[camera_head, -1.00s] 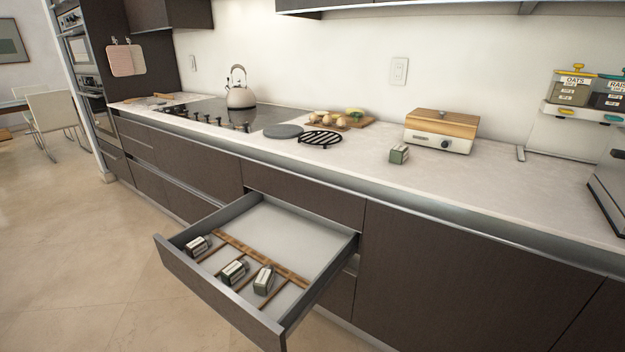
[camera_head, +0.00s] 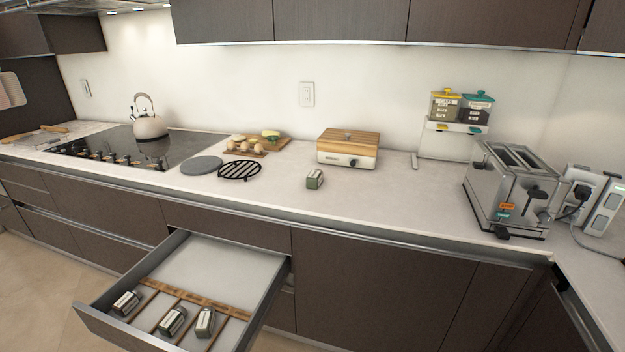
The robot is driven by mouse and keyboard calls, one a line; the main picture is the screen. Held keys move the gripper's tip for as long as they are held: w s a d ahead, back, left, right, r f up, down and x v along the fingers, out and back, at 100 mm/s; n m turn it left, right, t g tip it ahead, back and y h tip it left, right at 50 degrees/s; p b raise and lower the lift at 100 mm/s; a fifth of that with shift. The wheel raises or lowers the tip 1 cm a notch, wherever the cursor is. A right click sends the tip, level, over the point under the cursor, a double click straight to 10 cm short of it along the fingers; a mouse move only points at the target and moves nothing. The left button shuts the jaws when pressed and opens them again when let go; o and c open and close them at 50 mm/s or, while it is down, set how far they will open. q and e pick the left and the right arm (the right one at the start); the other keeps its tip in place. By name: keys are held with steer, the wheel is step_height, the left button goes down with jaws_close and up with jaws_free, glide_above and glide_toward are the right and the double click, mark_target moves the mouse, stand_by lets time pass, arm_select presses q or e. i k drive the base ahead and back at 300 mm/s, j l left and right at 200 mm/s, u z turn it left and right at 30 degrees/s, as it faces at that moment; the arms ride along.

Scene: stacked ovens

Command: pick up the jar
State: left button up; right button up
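A small jar (camera_head: 314,179) with a green-grey body and a pale label stands on the white counter, in front of the wood-lidded box. Three similar small jars lie in the open drawer: one at the left (camera_head: 126,303), one in the middle (camera_head: 171,320) and one at the right (camera_head: 205,322). The frames do not show which jar the task means. Neither of my grippers is in view.
The open drawer (camera_head: 262,292) juts out below the counter (camera_head: 380,200). A wood-lidded box (camera_head: 347,150), a black trivet (camera_head: 240,170), a kettle (camera_head: 149,122) and a toaster (camera_head: 508,190) stand on the counter. Counter space right of the small jar is clear.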

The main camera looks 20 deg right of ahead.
mark_target(314, 181)
steer(key=i+l+z, duration=0.15)
steer(key=i+l, duration=0.9)
steer(key=j+z, duration=0.1)
steer(key=z, duration=0.35)
steer(key=k+z, duration=0.1)
steer(key=z, duration=0.3)
steer(key=j+z, duration=0.1)
steer(key=z, duration=0.35)
steer(key=k, duration=0.05)
